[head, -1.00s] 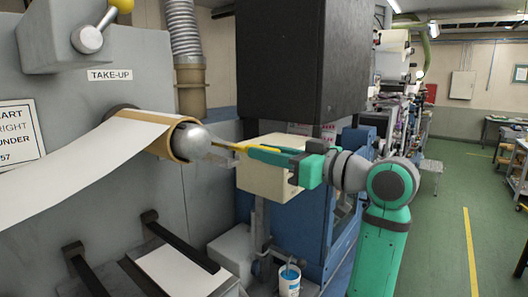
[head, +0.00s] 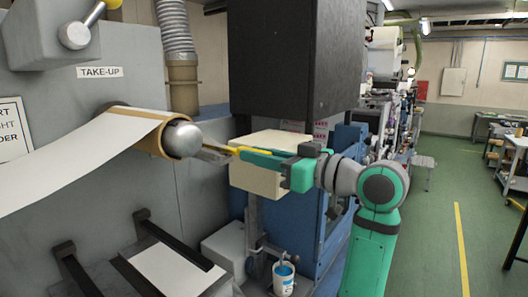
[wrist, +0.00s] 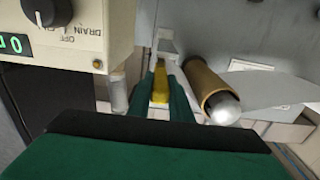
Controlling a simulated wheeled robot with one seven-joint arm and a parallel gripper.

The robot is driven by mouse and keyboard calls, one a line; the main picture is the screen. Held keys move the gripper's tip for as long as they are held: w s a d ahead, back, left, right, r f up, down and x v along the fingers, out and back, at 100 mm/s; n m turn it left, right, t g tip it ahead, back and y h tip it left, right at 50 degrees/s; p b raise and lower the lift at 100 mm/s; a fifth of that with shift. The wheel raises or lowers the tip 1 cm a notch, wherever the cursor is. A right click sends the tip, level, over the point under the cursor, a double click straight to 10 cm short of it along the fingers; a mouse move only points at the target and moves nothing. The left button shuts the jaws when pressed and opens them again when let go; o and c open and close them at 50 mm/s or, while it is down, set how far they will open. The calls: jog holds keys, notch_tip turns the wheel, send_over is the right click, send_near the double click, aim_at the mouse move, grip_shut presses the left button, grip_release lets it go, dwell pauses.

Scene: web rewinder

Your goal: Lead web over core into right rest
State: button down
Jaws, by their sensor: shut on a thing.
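The white web (head: 75,155) comes from the left in the head view and lies over the brown core (head: 150,140) under the TAKE-UP label. A silver dome (head: 183,138) caps the core's near end. My gripper (head: 243,155) is shut on a slim yellow-handled tool (head: 234,149) with a grey tip, just right of the dome. In the wrist view the yellow handle (wrist: 160,85) sits between my green fingers, left of the core (wrist: 204,80). Two black rest arms (head: 172,240) stick out below the core, the right one nearer the cup. I cannot tell whether the tip touches anything.
A cream box (head: 265,180) stands just behind my gripper; a cream control box with a dial (wrist: 65,25) shows in the wrist view. A white and blue cup (head: 284,278) stands below.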

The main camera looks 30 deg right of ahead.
jog(key=shift+w+a+f, duration=0.25)
jog(key=shift+a+f, duration=0.15)
jog(key=shift+a, duration=0.2)
jog(key=shift+s, duration=0.1)
jog(key=shift+d, duration=0.15)
jog(key=c, duration=1.5)
grip_release()
jog(key=shift+d, duration=0.1)
jog(key=shift+c, duration=0.2)
jog(key=shift+s, duration=0.1)
